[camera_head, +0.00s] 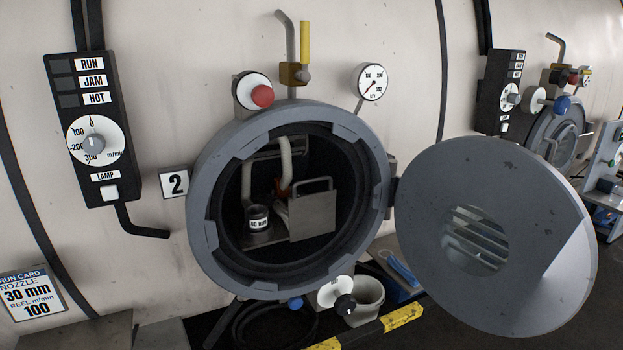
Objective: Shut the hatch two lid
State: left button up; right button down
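The hatch two lid (540,215) is a round grey disc with a small slotted window. It stands swung open to the right of the hatch, joined to it by a hinge (391,185) at the ring's right side. The hatch two ring (207,215) is thick, grey and notched, with a dark opening. A white label "2" (174,183) sits to its left. Inside are pale hoses (247,182), a metal box (313,214) and a small labelled cup (258,218). Neither of my grippers is in view.
A control panel (92,130) is at left and a gauge (370,82) above the ring. A red knob (262,96) sits at its upper left. Another hatch (557,135) is behind at right.

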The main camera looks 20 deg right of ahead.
aim_at(549, 273)
jog(key=l+u, duration=0.15)
jog(key=l, duration=0.7)
jog(key=l+u, duration=0.2)
jog(key=l, duration=0.7)
jog(key=l+u, duration=0.15)
jog(key=l, duration=0.7)
jog(key=k+l+u, duration=0.15)
jog(key=l, duration=0.75)
jog(key=i, duration=0.05)
